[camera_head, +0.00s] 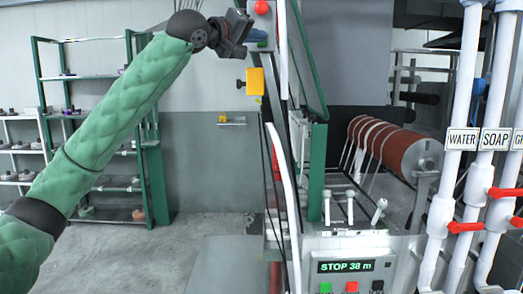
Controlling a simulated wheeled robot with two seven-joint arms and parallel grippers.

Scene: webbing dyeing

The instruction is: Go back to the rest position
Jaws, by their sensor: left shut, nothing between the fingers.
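My left arm (110,125), in a green quilted sleeve, reaches up from the lower left in the head view. My left gripper (243,36) is dark, raised near the top centre, and shut with nothing in it. It is beside the upright machine frame, just below and left of a red button (262,8). I cannot tell whether it touches the frame. My right gripper is not in view.
A yellow box (255,82) sits on the frame below the gripper. A control panel (347,267) reads "STOP 38 m". White pipes (455,130) with red valve handles stand at right, a red-brown roller (395,150) behind. Green shelving (150,150) stands at left; grey floor (195,235) is clear.

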